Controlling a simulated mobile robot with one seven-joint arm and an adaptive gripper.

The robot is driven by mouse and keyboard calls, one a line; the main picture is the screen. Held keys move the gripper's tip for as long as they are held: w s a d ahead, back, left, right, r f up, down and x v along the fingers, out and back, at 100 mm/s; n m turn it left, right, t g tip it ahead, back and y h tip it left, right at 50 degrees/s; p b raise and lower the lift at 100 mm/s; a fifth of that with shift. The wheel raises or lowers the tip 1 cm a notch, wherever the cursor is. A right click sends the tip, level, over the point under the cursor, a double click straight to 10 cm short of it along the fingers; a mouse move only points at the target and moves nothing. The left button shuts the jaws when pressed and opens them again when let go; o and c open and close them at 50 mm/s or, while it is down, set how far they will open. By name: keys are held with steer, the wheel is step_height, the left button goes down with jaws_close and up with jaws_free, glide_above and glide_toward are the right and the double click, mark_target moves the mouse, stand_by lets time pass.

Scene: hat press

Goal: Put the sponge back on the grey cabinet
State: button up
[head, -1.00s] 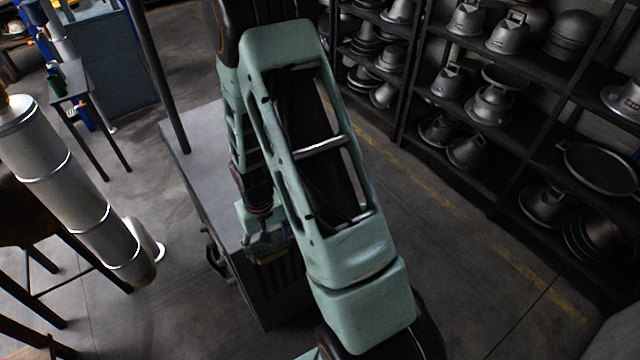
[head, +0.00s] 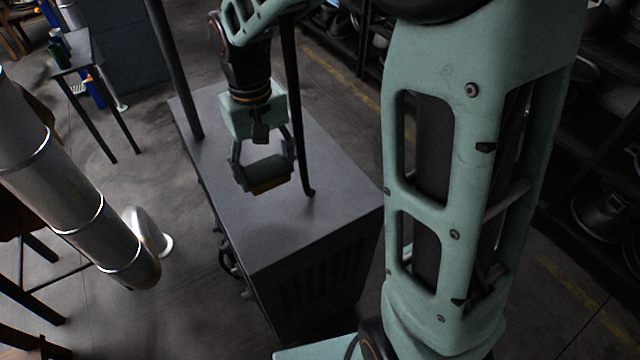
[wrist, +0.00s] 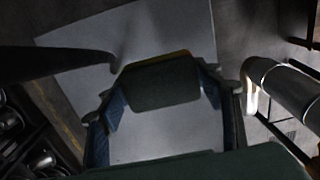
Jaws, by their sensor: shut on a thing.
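My gripper (head: 266,172) is shut on the sponge (head: 268,184), which shows dark with a yellow-orange underside. The grey cabinet (head: 310,222) stands below, and the gripper holds the sponge over its top. In the wrist view the sponge (wrist: 162,84) sits between the two fingers, with the pale cabinet top (wrist: 180,28) behind it. I cannot tell exactly how high the sponge is above the top, or whether it touches it.
A thin dark post (head: 297,120) stands on the cabinet top close to the right of my gripper. Another post (head: 176,70) is at the back left. A silver duct (head: 75,200) runs at the left. Shelves with metal moulds (head: 606,215) stand at the right.

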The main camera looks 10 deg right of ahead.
steer(key=w+d+f, duration=0.3)
steer(key=d+f, duration=0.1)
steer(key=d, duration=0.4)
glide_above(323, 191)
steer(key=f, duration=0.3)
steer(key=a+f, duration=0.1)
steer(key=shift+s+f, duration=0.2)
steer(key=shift+s, duration=0.05)
steer(key=shift+w+d+f, duration=0.1)
steer(key=shift+d+f, duration=0.2)
steer(key=shift+f, duration=0.05)
steer(key=shift+w+d+f, duration=0.1)
steer(key=shift+d+f, duration=0.05)
steer(key=shift+f, duration=0.75)
steer(key=shift+d+f, duration=0.1)
steer(key=shift+f, duration=0.8)
steer(key=shift+f, duration=0.1)
steer(key=o, duration=0.5)
steer(key=shift+f+b, duration=0.1)
steer(key=shift+b, duration=0.2)
steer(key=o, duration=0.5)
